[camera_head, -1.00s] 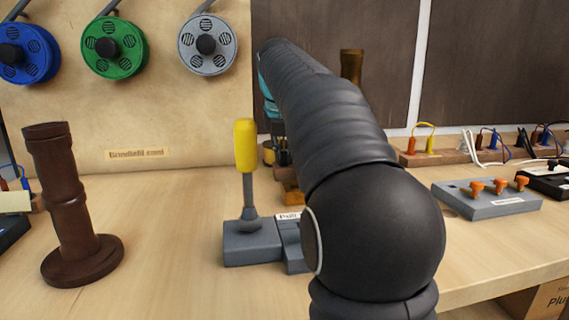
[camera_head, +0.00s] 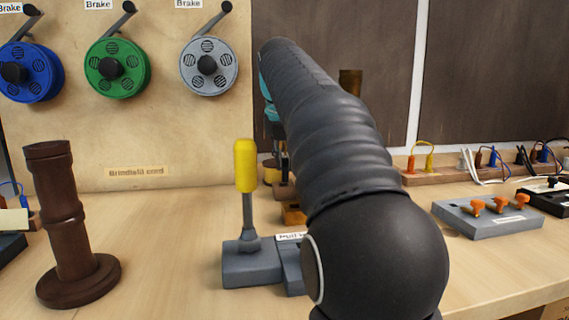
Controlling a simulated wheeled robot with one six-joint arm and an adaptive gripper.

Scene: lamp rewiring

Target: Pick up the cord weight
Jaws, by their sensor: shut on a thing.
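My gripper (camera_head: 281,158) shows only partly, behind my dark arm at the middle of the head view. Its dark fingers point down over the bench, below a teal part of the wrist. It is shut on a small brownish piece (camera_head: 283,191), which I take to be the cord weight. The arm hides much of this piece, so its full shape and its gap to the bench cannot be told. A small brass-coloured thing (camera_head: 268,173) shows just left of the fingers, and an orange-brown block (camera_head: 294,214) shows below them.
A grey lever base (camera_head: 251,267) with an upright yellow handle (camera_head: 245,166) stands left of my arm. A dark brown column (camera_head: 70,225) stands at left. Blue, green and grey reels hang on the back board. A grey box with orange knobs (camera_head: 486,217) lies at right.

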